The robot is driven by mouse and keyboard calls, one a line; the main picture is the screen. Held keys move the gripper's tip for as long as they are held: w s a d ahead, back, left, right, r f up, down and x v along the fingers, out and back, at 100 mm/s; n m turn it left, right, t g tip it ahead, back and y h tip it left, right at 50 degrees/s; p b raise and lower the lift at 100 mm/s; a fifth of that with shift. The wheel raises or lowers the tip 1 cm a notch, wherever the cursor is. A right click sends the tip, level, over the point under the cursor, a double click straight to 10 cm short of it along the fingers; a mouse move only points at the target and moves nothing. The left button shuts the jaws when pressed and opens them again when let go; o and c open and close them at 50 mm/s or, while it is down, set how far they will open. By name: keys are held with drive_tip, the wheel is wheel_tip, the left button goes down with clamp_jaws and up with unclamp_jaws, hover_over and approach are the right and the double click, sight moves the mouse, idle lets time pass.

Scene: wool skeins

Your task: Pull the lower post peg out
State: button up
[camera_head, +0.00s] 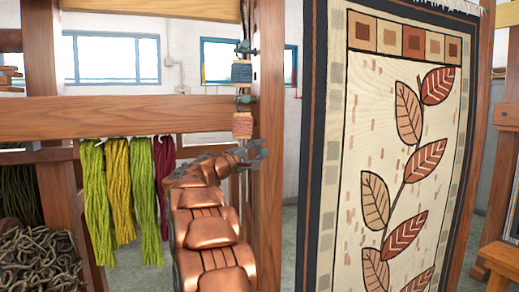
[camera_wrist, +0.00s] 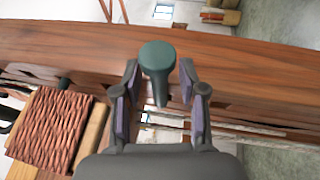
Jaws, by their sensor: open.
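A dark teal peg (camera_wrist: 157,58) with a round head and narrower shank shows in the wrist view, in front of the wooden post (camera_wrist: 245,65). My gripper (camera_wrist: 160,100) is open, its two fingers on either side of the peg's shank, with gaps visible. In the head view my gripper (camera_head: 255,150) is at the post (camera_head: 268,190), just below a hanging red-brown wound bundle (camera_head: 242,125). Two small teal pegs show higher on that post, one upper (camera_head: 244,47) and one lower (camera_head: 246,99). The peg between my fingers cannot be made out in the head view.
The red-brown bundle (camera_wrist: 55,128) lies close to my left finger in the wrist view. A dark blue bundle (camera_head: 241,72) hangs above it in the head view. Green, yellow and maroon skeins (camera_head: 120,190) hang left of my arm. A leaf-patterned rug (camera_head: 345,150) stands to the right.

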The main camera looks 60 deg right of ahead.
clamp_jaws()
idle(0.4)
idle(0.4)
